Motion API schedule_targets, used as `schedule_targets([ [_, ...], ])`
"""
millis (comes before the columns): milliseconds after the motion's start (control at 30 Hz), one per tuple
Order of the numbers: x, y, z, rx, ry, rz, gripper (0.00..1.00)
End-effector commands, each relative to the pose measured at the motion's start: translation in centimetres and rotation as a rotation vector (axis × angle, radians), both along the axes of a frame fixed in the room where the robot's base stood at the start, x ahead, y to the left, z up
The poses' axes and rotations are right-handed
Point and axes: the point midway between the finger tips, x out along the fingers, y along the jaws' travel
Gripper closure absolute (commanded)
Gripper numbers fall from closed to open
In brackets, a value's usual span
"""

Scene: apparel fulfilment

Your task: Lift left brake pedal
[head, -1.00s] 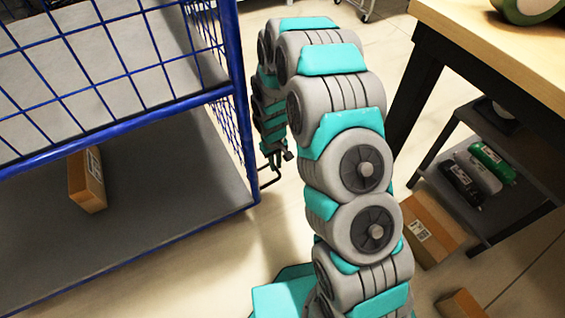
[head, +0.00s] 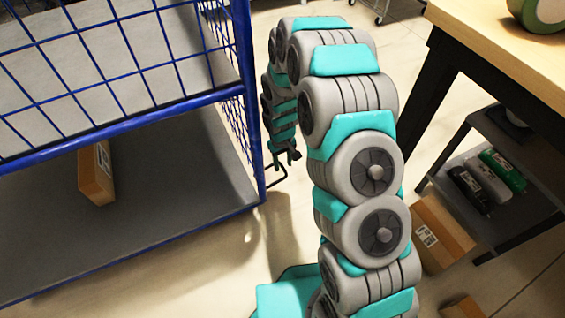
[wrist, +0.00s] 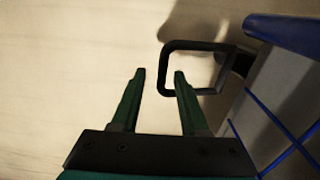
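The left brake pedal is a black rectangular loop (wrist: 198,41) at the cart's corner in the wrist view. It also shows as a thin dark loop (head: 277,178) beside the blue cart's lower corner in the head view. My gripper (wrist: 160,74) is open, its two green fingers apart with nothing held. In the wrist view the loop's near-left side lies between the fingertips, and the right fingertip overlaps the loop's opening. I cannot tell whether they touch. In the head view my gripper (head: 288,157) is small and partly blends with the pedal.
The blue wire cart (head: 150,117) stands at left, with a cardboard box (head: 96,175) on its lower deck. A wooden table (head: 490,50) and a grey shelf (head: 455,205) stand at right. A carton (head: 440,235) lies on the floor there. Pale floor is clear between.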

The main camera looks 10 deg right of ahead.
Motion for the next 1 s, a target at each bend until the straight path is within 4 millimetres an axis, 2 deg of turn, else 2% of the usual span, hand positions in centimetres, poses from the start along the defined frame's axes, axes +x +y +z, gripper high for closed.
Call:
schedule_targets([
  [233,0.0,0.0,0.1,0.0,0.0,0.0,0.56],
  [367,0.0,0.0,0.8,0.0,-0.001,0.0,0.56],
  [800,-0.1,0.3,7.1,-0.001,-0.001,0.001,0.56],
  [1000,-0.2,0.3,7.8,-0.001,0.002,0.001,0.56],
])
